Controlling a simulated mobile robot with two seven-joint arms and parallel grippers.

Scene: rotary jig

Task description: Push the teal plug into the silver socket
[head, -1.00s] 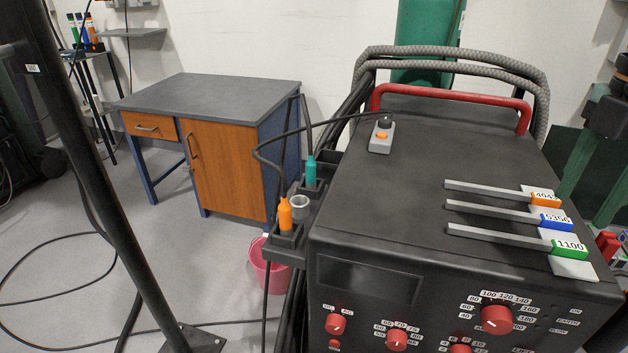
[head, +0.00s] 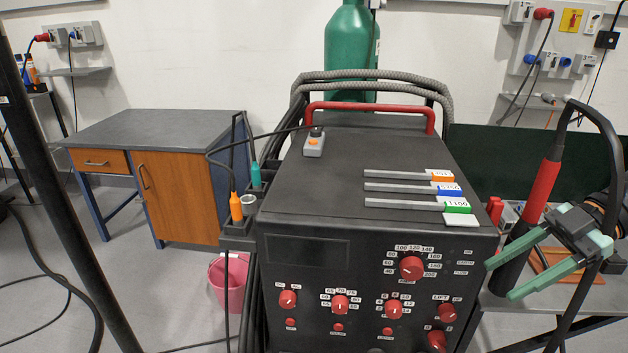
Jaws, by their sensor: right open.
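The teal plug (head: 255,175) stands upright at the left side of the black machine, with a dark cable rising from its top. Its lower end is hidden in or behind a black holder. The silver socket (head: 249,201), a short grey ring, sits just in front of it, apart from it. An orange plug (head: 236,208) stands beside the socket, nearer me. My right gripper (head: 499,281) has green fingers spread apart and empty. It is at the far right, in front of the machine's right side, far from plug and socket. My left gripper is not in view.
A red-handled torch (head: 541,191) is near my right gripper. A pink bucket (head: 229,283) stands on the floor.

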